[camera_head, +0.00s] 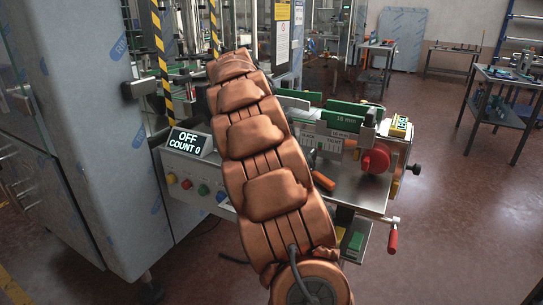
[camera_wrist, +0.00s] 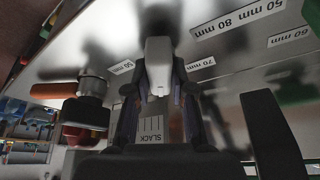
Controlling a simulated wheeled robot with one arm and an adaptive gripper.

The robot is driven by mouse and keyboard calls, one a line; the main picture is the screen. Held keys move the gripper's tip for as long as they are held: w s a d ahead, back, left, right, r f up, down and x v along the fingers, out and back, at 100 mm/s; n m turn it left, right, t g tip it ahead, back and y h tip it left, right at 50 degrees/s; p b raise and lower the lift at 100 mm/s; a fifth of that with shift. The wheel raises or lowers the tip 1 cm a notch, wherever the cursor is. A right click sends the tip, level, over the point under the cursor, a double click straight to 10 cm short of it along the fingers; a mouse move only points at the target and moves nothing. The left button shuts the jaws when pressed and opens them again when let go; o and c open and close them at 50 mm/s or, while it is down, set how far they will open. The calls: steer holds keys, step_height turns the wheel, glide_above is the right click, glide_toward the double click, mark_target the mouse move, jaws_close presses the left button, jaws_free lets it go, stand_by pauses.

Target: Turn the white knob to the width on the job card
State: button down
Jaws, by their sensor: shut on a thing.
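The white knob (camera_wrist: 158,62), a pale upright block in the wrist view, stands between the two dark fingers of my gripper (camera_wrist: 160,98). The fingers are shut on it, one on each side. Width labels around it read 50 mm (camera_wrist: 122,67), 70 mm (camera_wrist: 201,64), 60 mm (camera_wrist: 289,37) and 80 mm (camera_wrist: 237,15). Which label the knob points to cannot be told. In the head view my copper-coloured arm hides the gripper and knob. No job card can be made out for sure; a yellow-edged sheet (camera_head: 282,35) hangs at the back, its text unreadable.
A SLACK scale (camera_wrist: 151,135) lies below the knob. A red hand knob (camera_head: 376,158), green guide rails (camera_head: 349,112) marked 16 mm and a red-handled crank (camera_head: 392,239) sit right of my arm. A display (camera_head: 190,142) reads OFF, COUNT 0.

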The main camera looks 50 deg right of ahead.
steer(key=c, duration=1)
jaws_free()
steer(key=shift+r, duration=0.1)
steer(key=v, duration=1.1)
steer(key=shift+r, duration=0.25)
steer(key=shift+a+r, duration=0.1)
steer(key=shift+a, duration=0.05)
steer(key=shift+a, duration=0.1)
